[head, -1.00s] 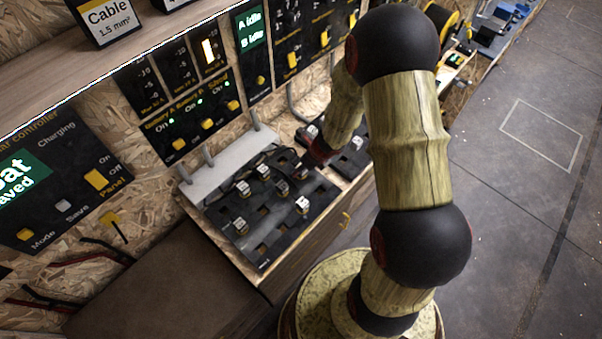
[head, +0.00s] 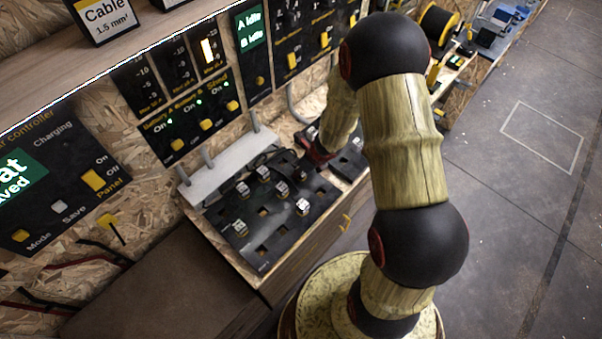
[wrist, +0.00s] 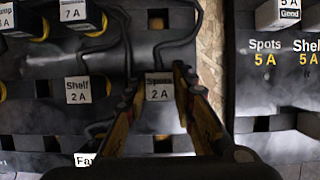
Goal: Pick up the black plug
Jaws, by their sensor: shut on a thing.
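In the wrist view, a black plug (wrist: 159,87) with a white label reading "Spots 2 A" sits between the two fingers of my gripper (wrist: 156,77). The fingers close on it from left and right. A black cable rises from behind it. I cannot tell whether it is still seated in the board. In the head view my gripper (head: 313,152) is small and dark red, at the right part of the black socket board (head: 283,232). The held plug is hard to make out there.
Another plug (wrist: 78,90), labelled "Shelf 2 A", stands left of the held one, with a "7 A" plug (wrist: 73,12) above it. A separate board (wrist: 265,90) with "Spots 5 A" text lies to the right, past a wooden gap. Loose cables run between plugs.

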